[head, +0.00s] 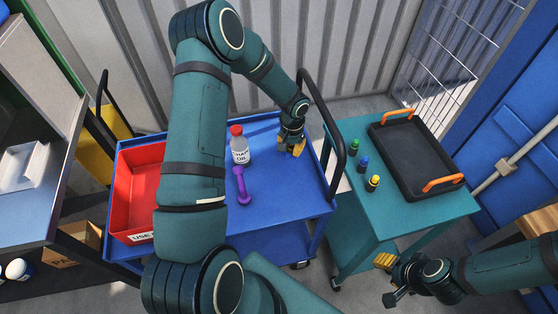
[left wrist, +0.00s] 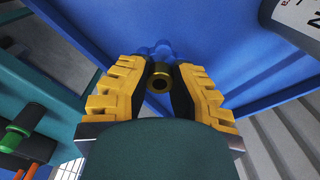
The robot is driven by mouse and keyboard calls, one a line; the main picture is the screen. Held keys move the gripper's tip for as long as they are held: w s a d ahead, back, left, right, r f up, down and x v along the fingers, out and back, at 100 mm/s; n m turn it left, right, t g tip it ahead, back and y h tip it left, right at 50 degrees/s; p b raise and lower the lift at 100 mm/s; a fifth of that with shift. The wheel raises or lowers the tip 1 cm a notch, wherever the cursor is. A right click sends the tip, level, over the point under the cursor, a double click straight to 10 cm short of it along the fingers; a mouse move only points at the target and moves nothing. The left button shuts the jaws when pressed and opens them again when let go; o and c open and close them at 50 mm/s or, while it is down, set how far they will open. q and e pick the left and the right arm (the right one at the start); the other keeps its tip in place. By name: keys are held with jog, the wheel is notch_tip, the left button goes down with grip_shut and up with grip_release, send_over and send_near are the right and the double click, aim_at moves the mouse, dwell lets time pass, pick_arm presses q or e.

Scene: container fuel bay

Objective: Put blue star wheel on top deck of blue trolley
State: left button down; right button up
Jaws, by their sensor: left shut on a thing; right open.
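The blue trolley's top deck (head: 275,195) is in the middle of the head view. My left gripper (head: 292,148) is low over its far right part, fingers pointing down. In the left wrist view, my left gripper (left wrist: 160,88) is shut on the blue star wheel (left wrist: 160,53), whose blue lobes and brass hub show between the yellow fingers. Blue deck lies behind it; I cannot tell whether the wheel touches it. The wheel is hidden in the head view. My right gripper (head: 388,278) is open and empty at the lower right, beside the teal trolley.
On the blue deck are a red bin (head: 133,190), a white oil bottle (head: 240,153) with red cap, and a purple dumbbell-shaped piece (head: 241,186). A black handle (head: 334,150) rises at right. The teal trolley (head: 400,212) holds three small capped items and a black tray (head: 398,133).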

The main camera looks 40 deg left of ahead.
aim_at(290, 166)
pick_arm(q)
notch_tip(290, 166, down, 3)
jog(key=shift+s+r, duration=0.1)
jog(key=shift+f+b, duration=0.35)
jog(key=shift+f, duration=1.85)
jog(key=shift+f, duration=0.2)
jog(key=c, duration=1)
grip_release()
jog(key=shift+r, duration=0.15)
